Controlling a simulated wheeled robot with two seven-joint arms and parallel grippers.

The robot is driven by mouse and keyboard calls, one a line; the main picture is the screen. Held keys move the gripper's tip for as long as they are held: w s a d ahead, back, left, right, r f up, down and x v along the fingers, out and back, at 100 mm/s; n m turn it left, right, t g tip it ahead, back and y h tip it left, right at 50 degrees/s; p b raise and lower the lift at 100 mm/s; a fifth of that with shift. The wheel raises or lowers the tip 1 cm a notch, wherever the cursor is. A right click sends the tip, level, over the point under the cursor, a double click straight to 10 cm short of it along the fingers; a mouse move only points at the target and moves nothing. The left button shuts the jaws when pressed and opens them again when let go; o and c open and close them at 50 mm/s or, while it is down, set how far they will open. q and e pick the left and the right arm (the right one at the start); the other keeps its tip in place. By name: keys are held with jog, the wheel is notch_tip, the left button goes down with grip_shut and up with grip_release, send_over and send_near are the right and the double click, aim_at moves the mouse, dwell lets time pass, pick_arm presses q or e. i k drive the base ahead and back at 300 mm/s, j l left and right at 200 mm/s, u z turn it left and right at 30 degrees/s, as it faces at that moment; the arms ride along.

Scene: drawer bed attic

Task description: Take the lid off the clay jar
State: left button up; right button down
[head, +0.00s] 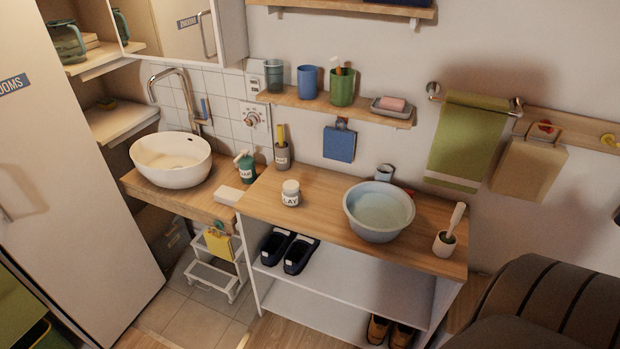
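The clay jar (291,197) is a small white jar with dark lettering on its front. It stands upright on the wooden top of the low shelf unit, left of the grey basin. Its pale lid (291,186) sits on top of it. Neither of my grippers shows in the head view.
On the wooden top (310,228) stand a basin of water (379,211), a brush in a white pot (448,236) and a grey brush holder (282,152). A green soap bottle (245,167) and a white block (229,196) are left of the jar. Wood in front of the jar is clear.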

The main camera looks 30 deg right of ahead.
aim_at(293, 200)
jog(key=z, duration=0.95)
